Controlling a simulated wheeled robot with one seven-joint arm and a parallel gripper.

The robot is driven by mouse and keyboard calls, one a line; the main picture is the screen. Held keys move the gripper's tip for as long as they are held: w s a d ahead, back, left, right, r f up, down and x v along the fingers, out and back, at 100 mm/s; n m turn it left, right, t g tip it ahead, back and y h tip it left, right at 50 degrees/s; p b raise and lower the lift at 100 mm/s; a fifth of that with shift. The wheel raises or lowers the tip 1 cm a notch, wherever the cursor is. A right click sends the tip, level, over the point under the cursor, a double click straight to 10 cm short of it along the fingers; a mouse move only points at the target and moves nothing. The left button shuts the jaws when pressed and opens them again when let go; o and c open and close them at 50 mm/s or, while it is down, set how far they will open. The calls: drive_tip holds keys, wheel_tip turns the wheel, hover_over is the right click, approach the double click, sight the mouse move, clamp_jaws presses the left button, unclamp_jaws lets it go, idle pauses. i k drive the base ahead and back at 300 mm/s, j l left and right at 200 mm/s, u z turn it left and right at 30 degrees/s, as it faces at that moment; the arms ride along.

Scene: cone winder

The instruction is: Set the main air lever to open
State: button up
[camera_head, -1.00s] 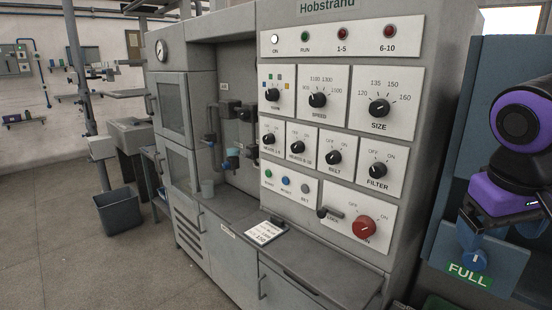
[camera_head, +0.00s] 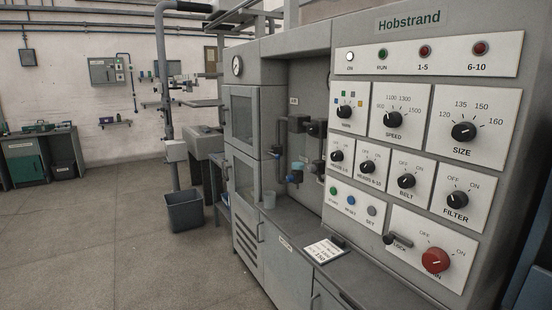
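I cannot pick out a lever labelled main air. A thin blue pipe (camera_head: 131,76) runs down the back wall beside a grey wall box (camera_head: 104,71); any lever on it is too small to tell. Inside the machine's recess, dark fittings (camera_head: 298,124) and a small blue part (camera_head: 293,178) sit on piping; I cannot tell whether that part is a lever or how it is set. My gripper is not in view.
The grey Hobstrand machine (camera_head: 410,24) with its knobs and red main switch (camera_head: 435,260) fills the right. A dark bin (camera_head: 185,212) and a grey sink (camera_head: 205,142) stand left of it. A green-fronted bench (camera_head: 27,168) stands far left. The floor (camera_head: 100,235) between is clear.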

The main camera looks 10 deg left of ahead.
sight(277, 157)
drive_tip(key=k+j, duration=0.1)
drive_tip(key=j, duration=0.9)
drive_tip(key=i+j, duration=0.15)
drive_tip(key=j, duration=0.2)
drive_tip(key=i+j, duration=0.15)
drive_tip(key=j, duration=0.2)
drive_tip(key=i+j, duration=0.15)
drive_tip(key=j, duration=0.2)
drive_tip(key=i+j, duration=0.15)
drive_tip(key=j, duration=0.2)
drive_tip(key=i+j, duration=0.15)
drive_tip(key=j, duration=0.15)
drive_tip(key=i, duration=0.9)
